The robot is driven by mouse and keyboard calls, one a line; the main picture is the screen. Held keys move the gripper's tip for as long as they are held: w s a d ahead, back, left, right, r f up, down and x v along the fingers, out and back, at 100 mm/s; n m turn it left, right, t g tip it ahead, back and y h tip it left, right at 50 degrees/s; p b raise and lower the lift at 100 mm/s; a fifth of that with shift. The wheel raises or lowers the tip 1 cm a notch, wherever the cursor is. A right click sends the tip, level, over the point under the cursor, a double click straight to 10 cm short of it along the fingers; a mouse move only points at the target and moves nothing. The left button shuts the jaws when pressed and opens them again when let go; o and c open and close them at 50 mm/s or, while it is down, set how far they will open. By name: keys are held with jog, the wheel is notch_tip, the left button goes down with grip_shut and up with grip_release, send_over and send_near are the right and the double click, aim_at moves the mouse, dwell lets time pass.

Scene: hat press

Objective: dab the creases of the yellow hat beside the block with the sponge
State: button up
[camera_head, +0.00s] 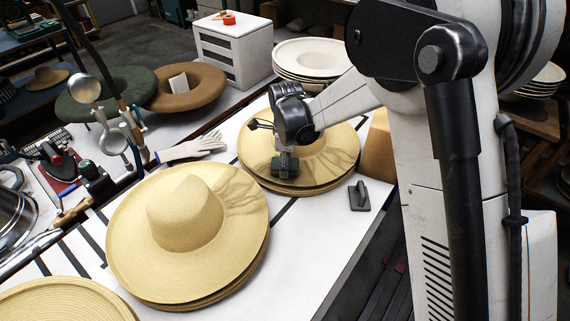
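A yellow straw hat (338,168) lies on the white table, on top of another brim, left of a tan block (378,148). My gripper (285,158) points down over the hat's near left brim. It is shut on a small dark green sponge (284,169). The sponge is at the brim surface; I cannot tell whether it touches it. My arm and gripper hide part of the hat's crown. Creases show on the hat's right side.
Another yellow hat stack (187,215) stands at the near left, with a hat brim (65,300) in the corner. A dark handled tool (359,196) lies right of the hat.

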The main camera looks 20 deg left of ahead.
jog(key=shift+r, duration=0.15)
notch_tip(320, 180, up, 14)
jog(key=p, duration=0.5)
dwell(0.9)
dwell(0.7)
